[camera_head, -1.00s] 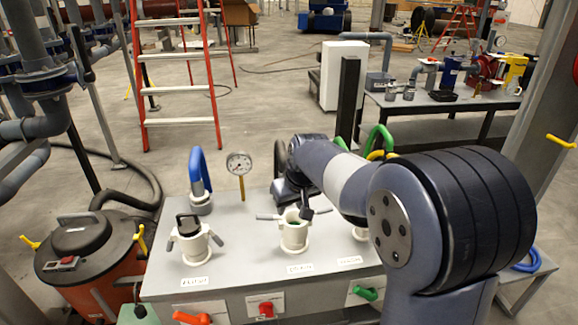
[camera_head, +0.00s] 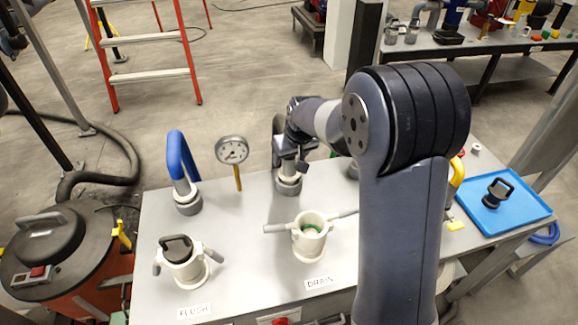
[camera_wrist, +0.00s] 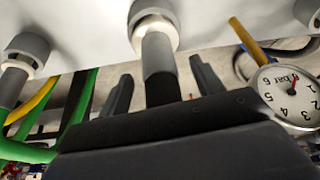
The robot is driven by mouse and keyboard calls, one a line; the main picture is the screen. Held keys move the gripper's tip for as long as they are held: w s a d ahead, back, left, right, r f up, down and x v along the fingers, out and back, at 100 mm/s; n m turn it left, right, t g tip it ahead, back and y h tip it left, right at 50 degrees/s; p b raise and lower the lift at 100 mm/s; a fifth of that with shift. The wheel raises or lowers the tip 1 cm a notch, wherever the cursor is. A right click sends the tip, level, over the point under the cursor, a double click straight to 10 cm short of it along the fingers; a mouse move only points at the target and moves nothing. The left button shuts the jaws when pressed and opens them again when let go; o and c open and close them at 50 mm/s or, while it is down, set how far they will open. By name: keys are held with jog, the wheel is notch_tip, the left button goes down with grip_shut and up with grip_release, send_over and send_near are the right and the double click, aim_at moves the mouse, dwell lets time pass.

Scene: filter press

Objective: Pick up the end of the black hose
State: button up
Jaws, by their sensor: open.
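The black hose (camera_head: 277,142) arches up at the back of the grey bench, partly hidden behind my gripper. Its end runs down into a grey collar (camera_head: 289,184) behind the DRAIN port. In the wrist view its grey cuff (camera_wrist: 158,56) and black part (camera_wrist: 163,90) lie between my two fingers, leading to the pale collar (camera_wrist: 154,24). My gripper (camera_head: 297,164) is open around the hose end; it also shows in the wrist view (camera_wrist: 162,84). Gaps show on both sides, and I cannot tell whether either finger touches it.
A blue hose (camera_head: 178,158) and a gauge (camera_head: 231,150) stand left of the black hose. The FLUSH port (camera_head: 183,262) is capped; the DRAIN port (camera_head: 310,238) in front is uncapped, with green inside. A blue tray (camera_head: 520,212) holding a black cap (camera_head: 497,193) lies right.

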jog(key=shift+w+a+f, duration=0.1)
jog(key=shift+w+f, duration=0.15)
jog(key=shift+f, duration=0.3)
jog(key=shift+c, duration=0.3)
jog(key=c, duration=1.2)
